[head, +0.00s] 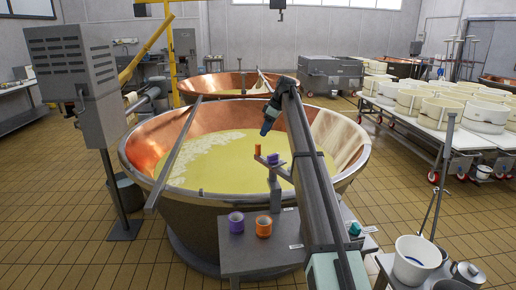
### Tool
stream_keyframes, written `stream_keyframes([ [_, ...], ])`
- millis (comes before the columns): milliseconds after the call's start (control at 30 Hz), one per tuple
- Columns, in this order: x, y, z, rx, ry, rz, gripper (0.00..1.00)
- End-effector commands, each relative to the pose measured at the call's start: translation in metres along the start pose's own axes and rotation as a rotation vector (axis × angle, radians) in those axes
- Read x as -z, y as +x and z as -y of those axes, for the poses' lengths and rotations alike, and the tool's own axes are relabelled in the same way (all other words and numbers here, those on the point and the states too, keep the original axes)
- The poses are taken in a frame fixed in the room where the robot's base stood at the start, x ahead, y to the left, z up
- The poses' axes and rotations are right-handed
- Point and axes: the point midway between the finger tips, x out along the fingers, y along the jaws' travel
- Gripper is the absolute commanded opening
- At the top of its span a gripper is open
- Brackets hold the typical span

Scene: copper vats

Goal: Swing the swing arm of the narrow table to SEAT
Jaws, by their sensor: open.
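The narrow table (262,258) is grey and stands in front of the large copper vat. On it a grey post (275,196) carries the swing arm (280,171), a short grey bar at the post's top, slanting from back left to front right. An orange piece (257,149) stands at its far left end and a purple piece (272,159) sits near its middle. My gripper (264,131) hangs above and just behind the bar, pointing down, apparently apart from it. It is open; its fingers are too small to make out. Small white labels (296,246) on the table are unreadable, so SEAT cannot be identified.
A purple cup (236,222) and an orange cup (264,226) stand on the table's left part. A green piece (354,229) is at right, beyond my arm. The copper vat (205,207) fills the space behind. A white bucket (416,260) stands front right.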

Motion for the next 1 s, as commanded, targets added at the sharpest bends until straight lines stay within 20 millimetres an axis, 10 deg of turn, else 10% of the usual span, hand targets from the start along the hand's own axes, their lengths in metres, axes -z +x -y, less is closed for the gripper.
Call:
stream_keyframes([
  [500, 0.000, 0.085, 0.000, 0.001, -0.002, 0.001, 0.48],
  [1000, 0.000, 0.102, 0.000, -0.001, -0.002, 0.000, 0.48],
])
